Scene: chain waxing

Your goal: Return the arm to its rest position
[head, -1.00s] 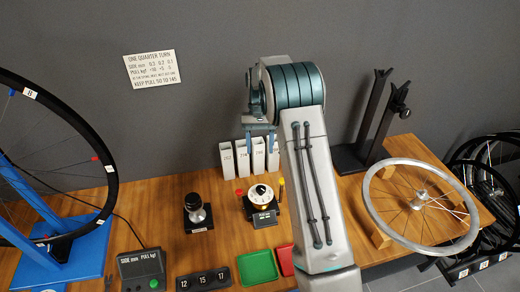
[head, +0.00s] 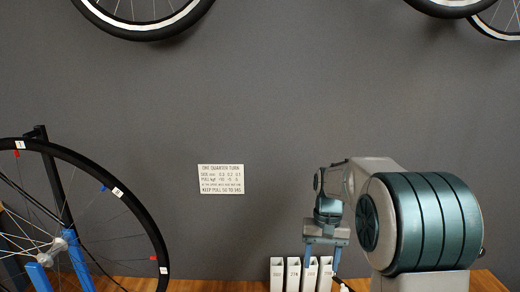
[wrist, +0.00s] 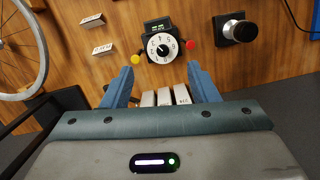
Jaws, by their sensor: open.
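My gripper (head: 322,264) hangs at the lower right of the head view, in front of the upright white boxes (head: 277,275) by the wall. Its two blue fingers are apart. In the wrist view my gripper (wrist: 160,76) shows open, with nothing held between the fingers. The white boxes (wrist: 165,97) show beyond and between the fingers. A black device with a white dial (wrist: 162,47) lies past the fingertips. My arm is bent, its large teal joint at the right of the head view.
A wheel (head: 160,232) stands at the left on a blue stand (head: 72,255). A sign (head: 221,179) is on the grey wall. Tyres (head: 150,30) hang above. In the wrist view, a black knobbed post (wrist: 238,28) and a wheel rim (wrist: 40,60) flank the dial device on the wooden bench (wrist: 270,62).

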